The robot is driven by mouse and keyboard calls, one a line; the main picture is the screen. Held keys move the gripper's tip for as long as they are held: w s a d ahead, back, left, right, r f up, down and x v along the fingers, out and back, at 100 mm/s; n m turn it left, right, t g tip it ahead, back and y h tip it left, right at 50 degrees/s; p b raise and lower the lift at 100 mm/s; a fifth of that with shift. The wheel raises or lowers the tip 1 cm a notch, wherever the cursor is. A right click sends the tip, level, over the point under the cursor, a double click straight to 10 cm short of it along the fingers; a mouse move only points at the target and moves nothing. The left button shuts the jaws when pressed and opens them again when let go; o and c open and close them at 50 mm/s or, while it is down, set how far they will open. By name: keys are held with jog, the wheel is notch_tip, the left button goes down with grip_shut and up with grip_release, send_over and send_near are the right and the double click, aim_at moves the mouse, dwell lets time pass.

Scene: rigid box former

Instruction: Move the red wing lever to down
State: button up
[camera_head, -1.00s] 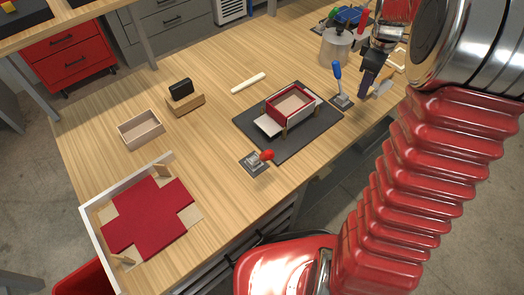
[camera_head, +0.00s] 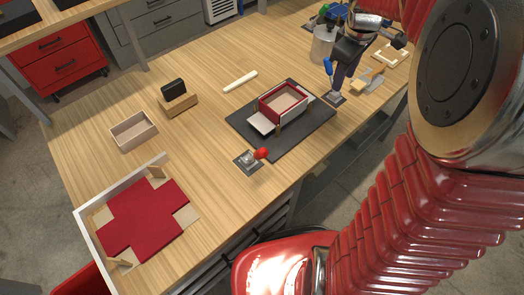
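The red wing lever (camera_head: 262,153) has a red knob and a small grey base plate (camera_head: 246,163) on the bench, in front of the dark mat. Its knob leans low to the right of the base; its exact setting is hard to tell. A blue-handled lever (camera_head: 328,67) stands nearly upright on its own base, farther back and right. My gripper (camera_head: 342,76) hangs just right of the blue handle, well away from the red lever. It is seen edge-on as a dark shape, so its opening is hidden. Whether it touches the blue lever is unclear.
A red-lined box (camera_head: 284,101) with pale flaps sits on the dark mat (camera_head: 307,128). A red cross-shaped sheet (camera_head: 143,220) lies in a white-edged frame at the left. A wooden tray (camera_head: 134,131), a black block (camera_head: 173,88) and a white stick (camera_head: 240,81) lie behind.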

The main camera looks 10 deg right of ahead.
jog(key=s+a+r+m+t, duration=0.1)
jog(key=s+a+r+m, duration=0.1)
jog(key=s+a, duration=0.7)
jog(key=s+a+r+m+t+y, duration=0.1)
jog(key=s+a+m+t, duration=0.1)
jog(key=s+a+m, duration=0.3)
jog(key=s+a, duration=0.3)
jog(key=s, duration=0.2)
jog(key=shift+a+r, duration=0.4)
jog(key=shift+c, duration=0.7)
